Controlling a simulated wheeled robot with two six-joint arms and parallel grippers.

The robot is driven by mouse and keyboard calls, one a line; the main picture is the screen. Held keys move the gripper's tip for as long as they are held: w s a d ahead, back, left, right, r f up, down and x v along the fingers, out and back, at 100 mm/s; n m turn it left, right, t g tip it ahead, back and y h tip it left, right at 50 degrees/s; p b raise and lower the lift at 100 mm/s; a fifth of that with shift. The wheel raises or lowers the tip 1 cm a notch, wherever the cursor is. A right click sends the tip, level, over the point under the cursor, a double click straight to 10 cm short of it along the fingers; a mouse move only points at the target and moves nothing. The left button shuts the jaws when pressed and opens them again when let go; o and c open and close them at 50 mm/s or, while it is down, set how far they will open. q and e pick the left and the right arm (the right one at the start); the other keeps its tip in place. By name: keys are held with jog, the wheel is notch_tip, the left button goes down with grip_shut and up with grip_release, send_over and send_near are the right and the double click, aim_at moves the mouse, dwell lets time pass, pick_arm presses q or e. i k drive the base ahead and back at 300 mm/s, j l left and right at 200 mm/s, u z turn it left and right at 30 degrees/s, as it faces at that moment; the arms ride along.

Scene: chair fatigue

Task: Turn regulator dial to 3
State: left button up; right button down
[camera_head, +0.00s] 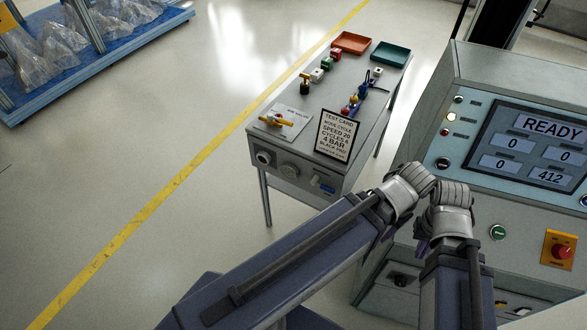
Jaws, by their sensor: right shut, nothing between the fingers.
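The bench front (330,200) carries a round grey dial (289,171), which looks like the regulator dial; its setting is too small to read. A round gauge-like fitting (263,157) sits to its left and a blue fitting (324,187) to its right. My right gripper (452,193) is shut and empty in front of the console, to the right of the dial and apart from it. My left gripper (417,178) is beside it, with its jaws not clear to see.
A yellow-handled valve (275,119) lies on the bench top, with small coloured parts, a red tray (351,42) and a green tray (391,54) behind. The console (450,120) stands at right; its screen (540,145) reads READY.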

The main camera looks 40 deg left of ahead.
aim_at(263, 158)
jog(key=u, duration=1.55)
